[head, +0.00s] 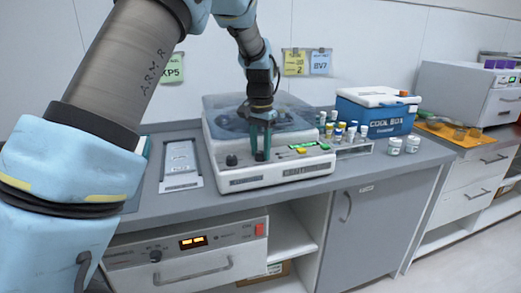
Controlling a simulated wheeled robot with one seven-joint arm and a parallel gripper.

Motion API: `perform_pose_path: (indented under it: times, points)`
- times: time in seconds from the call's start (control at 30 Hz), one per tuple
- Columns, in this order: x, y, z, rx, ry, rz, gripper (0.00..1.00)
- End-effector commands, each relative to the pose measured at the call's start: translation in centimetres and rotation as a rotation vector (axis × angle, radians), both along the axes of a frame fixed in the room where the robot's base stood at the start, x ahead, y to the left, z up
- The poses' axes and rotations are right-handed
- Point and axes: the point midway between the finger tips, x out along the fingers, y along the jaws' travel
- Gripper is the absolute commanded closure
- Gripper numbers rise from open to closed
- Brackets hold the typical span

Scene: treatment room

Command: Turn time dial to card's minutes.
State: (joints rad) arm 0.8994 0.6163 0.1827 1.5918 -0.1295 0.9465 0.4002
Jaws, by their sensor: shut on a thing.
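The white machine with a clear lid (225,177) stands on the grey counter. Its sloping front panel has a dark knob (231,160) at the left and a second dark dial (260,157) to its right. My gripper (261,150) points down over the panel and is shut on this second dial, its fingers partly hiding it. A small lit green display (302,145) is right of the gripper; its reading is too small to tell. On the wall hang a yellow card (294,62) showing a 2, a blue card (321,62) reading BV7 and a green card (171,69) reading KP5.
A rack of capped tubes (352,148), two white jars (395,146) and a blue cool box (376,121) stand right of the machine. A flat grey-white tray (181,183) lies left of it. Below the counter is a drawer unit with an orange display (193,242).

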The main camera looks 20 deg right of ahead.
Motion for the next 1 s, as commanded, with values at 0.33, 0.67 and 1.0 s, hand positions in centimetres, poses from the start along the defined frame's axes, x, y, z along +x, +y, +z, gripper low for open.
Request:
perform_pose_path:
  times: [0.33, 0.67, 1.0]
  points:
    - [0.11, -0.07, 0.13, -0.004, -0.003, -0.229, 1.00]
    - [0.10, -0.12, 0.12, -0.004, -0.004, -0.344, 1.00]
    - [0.08, -0.15, 0.13, -0.005, -0.004, -0.359, 1.00]
